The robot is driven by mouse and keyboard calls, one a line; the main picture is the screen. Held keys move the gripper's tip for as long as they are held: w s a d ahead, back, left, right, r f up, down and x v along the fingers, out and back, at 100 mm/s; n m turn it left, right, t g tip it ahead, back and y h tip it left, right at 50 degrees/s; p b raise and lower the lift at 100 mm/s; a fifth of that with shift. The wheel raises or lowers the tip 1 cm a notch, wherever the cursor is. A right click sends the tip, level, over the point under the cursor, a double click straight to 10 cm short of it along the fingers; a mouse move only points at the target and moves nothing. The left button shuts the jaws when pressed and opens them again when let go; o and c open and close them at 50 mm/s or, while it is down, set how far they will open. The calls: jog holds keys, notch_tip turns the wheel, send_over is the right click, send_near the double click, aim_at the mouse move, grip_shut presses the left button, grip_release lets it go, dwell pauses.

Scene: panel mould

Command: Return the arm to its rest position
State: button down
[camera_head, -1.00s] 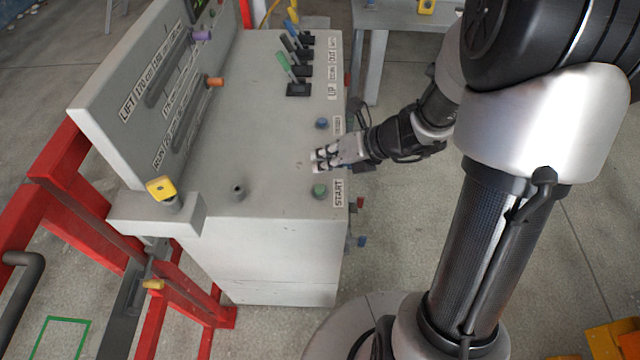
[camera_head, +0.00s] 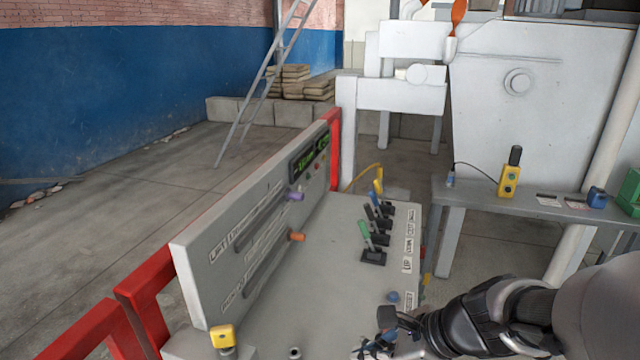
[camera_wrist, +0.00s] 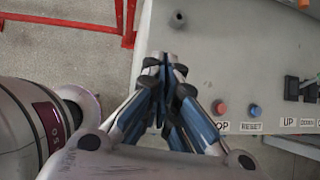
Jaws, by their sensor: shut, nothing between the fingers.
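My gripper (camera_head: 378,346) is at the bottom edge of the head view, over the near right part of the grey control panel (camera_head: 330,260), partly cut off by the frame. In the wrist view my gripper (camera_wrist: 163,62) points at the panel's grey top, its fingers together with nothing between them. My arm comes in from the right in the head view. A blue button (camera_head: 393,297) shows just beyond the gripper. In the wrist view a red button (camera_wrist: 220,107) and a blue button (camera_wrist: 254,110) lie to the right of the fingers. The gap between fingers and panel is hard to tell.
Several levers, one green-handled (camera_head: 366,232), stand on the panel. Its upright board carries purple (camera_head: 296,196) and orange (camera_head: 297,237) slider knobs. A red frame (camera_head: 95,328) is at left. A side table (camera_head: 530,205) holds a yellow control box (camera_head: 509,180).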

jog(key=s+d+r+n+h, duration=0.2)
jog(key=s+n, duration=0.5)
jog(key=n, duration=0.4)
jog(key=s+d+r+n+h, duration=0.3)
jog(key=s+n, duration=0.4)
jog(key=n, duration=0.4)
notch_tip(320, 180, up, 2)
jog(key=shift+r+t+h, duration=0.1)
jog(key=shift+t+h, duration=0.2)
jog(key=shift+h, duration=0.5)
jog(key=shift+s+n, duration=0.15)
jog(key=shift+n, duration=0.15)
